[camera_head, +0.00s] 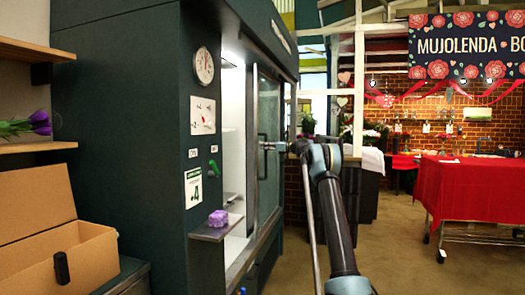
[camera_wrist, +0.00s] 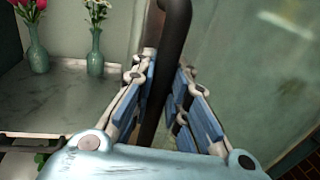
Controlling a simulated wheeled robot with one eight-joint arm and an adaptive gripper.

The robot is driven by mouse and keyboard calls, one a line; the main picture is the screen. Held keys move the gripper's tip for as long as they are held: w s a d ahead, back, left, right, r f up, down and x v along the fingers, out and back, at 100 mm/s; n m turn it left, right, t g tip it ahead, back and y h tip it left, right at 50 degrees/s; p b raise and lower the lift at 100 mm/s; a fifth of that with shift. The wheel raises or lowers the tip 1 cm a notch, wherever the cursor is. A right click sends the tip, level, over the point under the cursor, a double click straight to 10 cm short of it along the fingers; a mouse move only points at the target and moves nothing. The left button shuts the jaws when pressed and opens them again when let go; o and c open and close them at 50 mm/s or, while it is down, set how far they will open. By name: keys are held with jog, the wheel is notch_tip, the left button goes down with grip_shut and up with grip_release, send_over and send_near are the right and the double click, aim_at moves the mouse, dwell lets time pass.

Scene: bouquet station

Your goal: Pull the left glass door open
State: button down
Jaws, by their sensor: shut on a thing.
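The dark green cabinet (camera_head: 120,130) fills the left of the head view. Its glass door (camera_head: 269,120) is on the front, with white interior and shelf edges showing to its left. In the wrist view, the glass pane (camera_wrist: 250,70) is right of the dark upright handle (camera_wrist: 176,22). The handle (camera_head: 263,165) also shows in the head view. My gripper (camera_wrist: 167,72) is shut around the handle, one finger on each side. In the head view, my gripper (camera_head: 277,146) reaches the handle from the right. I cannot tell how far the door stands open.
Vases with flowers (camera_wrist: 95,50) stand on a shelf (camera_wrist: 50,105) left of the handle. A small ledge (camera_head: 217,232) holding a purple item (camera_head: 218,218) juts from the cabinet. An open cardboard box (camera_head: 55,235) is at lower left. A red-draped table (camera_head: 470,190) stands right, with clear floor before it.

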jog(key=shift+w+d+f, duration=0.1)
jog(key=shift+w+d, duration=0.05)
jog(key=shift+d, duration=0.3)
jog(key=c, duration=1.6)
grip_release()
jog(key=shift+d, duration=0.1)
jog(key=shift+o, duration=0.3)
jog(key=shift+a, duration=0.3)
jog(key=shift+s+d, duration=0.1)
jog(key=shift+s, duration=0.15)
jog(key=v, duration=1.1)
jog(key=shift+d, duration=0.35)
jog(key=shift+s, duration=0.15)
